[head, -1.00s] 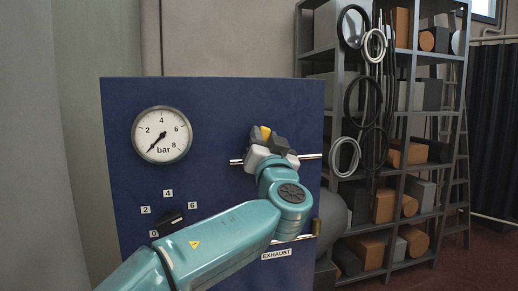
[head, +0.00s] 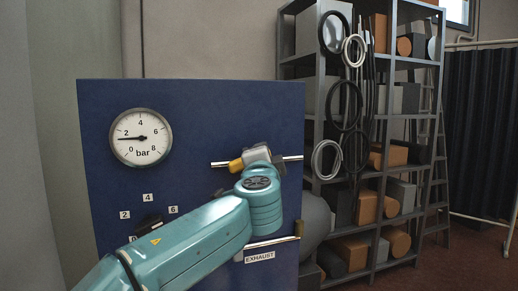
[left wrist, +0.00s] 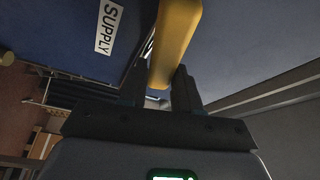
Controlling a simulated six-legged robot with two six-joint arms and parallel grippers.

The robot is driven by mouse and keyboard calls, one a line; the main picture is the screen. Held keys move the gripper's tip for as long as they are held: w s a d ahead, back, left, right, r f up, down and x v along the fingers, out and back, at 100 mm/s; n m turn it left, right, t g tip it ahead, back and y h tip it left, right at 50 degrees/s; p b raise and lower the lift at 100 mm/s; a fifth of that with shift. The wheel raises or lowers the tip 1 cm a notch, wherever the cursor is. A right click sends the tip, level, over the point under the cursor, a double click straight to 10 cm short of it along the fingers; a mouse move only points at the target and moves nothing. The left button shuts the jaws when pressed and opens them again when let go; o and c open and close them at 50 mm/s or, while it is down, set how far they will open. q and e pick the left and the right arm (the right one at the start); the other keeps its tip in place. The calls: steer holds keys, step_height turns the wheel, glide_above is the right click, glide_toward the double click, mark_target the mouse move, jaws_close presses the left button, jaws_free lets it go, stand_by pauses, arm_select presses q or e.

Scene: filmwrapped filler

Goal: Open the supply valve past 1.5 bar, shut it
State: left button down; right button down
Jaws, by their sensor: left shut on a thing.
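My left gripper (left wrist: 160,82) is shut on the handle, which also shows in the left wrist view (left wrist: 174,40) between the fingers. The SUPPLY label (left wrist: 110,27) shows beside it there. The bar gauge (head: 140,137) has its needle pointing left, between 0 and 2 and nearer 2. My right gripper is not in view.
A black selector knob (head: 150,222) with number labels is partly hidden behind my left arm. A lower pipe (head: 270,242) carries the EXHAUST label (head: 260,257). A grey shelf rack (head: 385,60) with boxes and hanging hoses stands to the right.

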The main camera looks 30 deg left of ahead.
arm_select(q)
steer(key=shift+w+f+m+g+h+p, duration=0.1)
steer(key=shift+f+m+g+h+p, duration=0.25)
steer(key=shift+m, duration=0.45)
steer(key=shift+f+m+g+h+p, duration=0.15)
steer(key=shift+f+m+p, duration=0.2)
steer(key=shift+f+m, duration=0.35)
steer(key=shift+r, duration=0.1)
steer(key=c, duration=0.9)
jaws_free()
steer(key=b+v, duration=0.5)
steer(key=v, duration=1.1)
steer(key=shift+d, duration=0.15)
